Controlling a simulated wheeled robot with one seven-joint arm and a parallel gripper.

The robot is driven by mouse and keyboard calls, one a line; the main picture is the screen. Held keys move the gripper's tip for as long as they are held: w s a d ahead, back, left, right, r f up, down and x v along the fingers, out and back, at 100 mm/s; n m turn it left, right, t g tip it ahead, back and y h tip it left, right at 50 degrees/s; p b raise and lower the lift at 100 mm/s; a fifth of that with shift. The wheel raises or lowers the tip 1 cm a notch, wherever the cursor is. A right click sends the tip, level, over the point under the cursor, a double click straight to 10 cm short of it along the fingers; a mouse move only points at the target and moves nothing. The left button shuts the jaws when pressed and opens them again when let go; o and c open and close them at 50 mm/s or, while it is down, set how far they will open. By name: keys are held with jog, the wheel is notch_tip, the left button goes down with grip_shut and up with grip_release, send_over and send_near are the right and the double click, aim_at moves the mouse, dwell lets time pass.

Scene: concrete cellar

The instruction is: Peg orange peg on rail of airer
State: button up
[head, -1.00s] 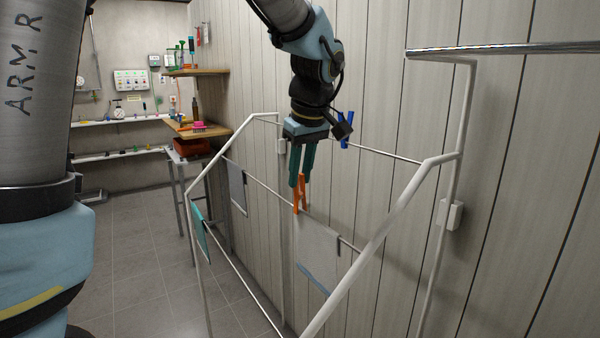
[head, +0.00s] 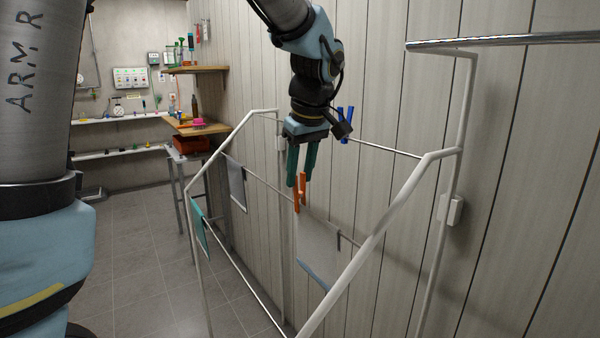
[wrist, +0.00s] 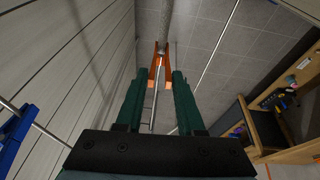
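The orange peg (head: 299,194) sits on the airer's middle rail (head: 268,187), at the upper left corner of a pale hanging cloth (head: 318,245). In the wrist view the orange peg (wrist: 161,62) appears astride the line of a rail, its handle ends toward me. My gripper (head: 302,182) points down just above the peg. Its two dark green fingers are spread, one on each side of the peg's handle ends. In the wrist view my gripper (wrist: 160,78) shows small gaps beside the peg. The peg's exact grip on the rail and cloth is hard to make out.
A blue peg (head: 345,125) is on the airer's back rail (head: 390,149), close to the wrist. The white airer frame (head: 380,212) slopes across in front. A grey cloth (head: 237,183) and a teal cloth (head: 200,225) hang at left. The panelled wall is close behind.

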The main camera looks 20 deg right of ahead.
jog(key=o, duration=0.5)
jog(key=shift+c, duration=0.2)
jog(key=b+v, duration=0.1)
jog(key=v, duration=0.9)
jog(key=shift+r+b, duration=0.3)
jog(key=shift+r, duration=0.05)
jog(key=shift+s, duration=0.15)
jog(key=w+a+f+m+g, duration=0.1)
jog(key=w+a+f, duration=0.2)
jog(key=a+f, duration=0.5)
jog(key=w+a+f+m, duration=0.1)
jog(key=w+a+f, duration=0.1)
jog(key=a+f, duration=0.65)
jog(key=s+a+f+m, duration=0.1)
jog(key=s+a+f, duration=0.1)
jog(key=a+f, duration=0.2)
jog(key=s+a+f, duration=0.3)
jog(key=a+f, duration=0.2)
jog(key=a, duration=0.5)
jog(key=shift+f+m+g, duration=0.25)
jog(key=shift+m+g, duration=0.15)
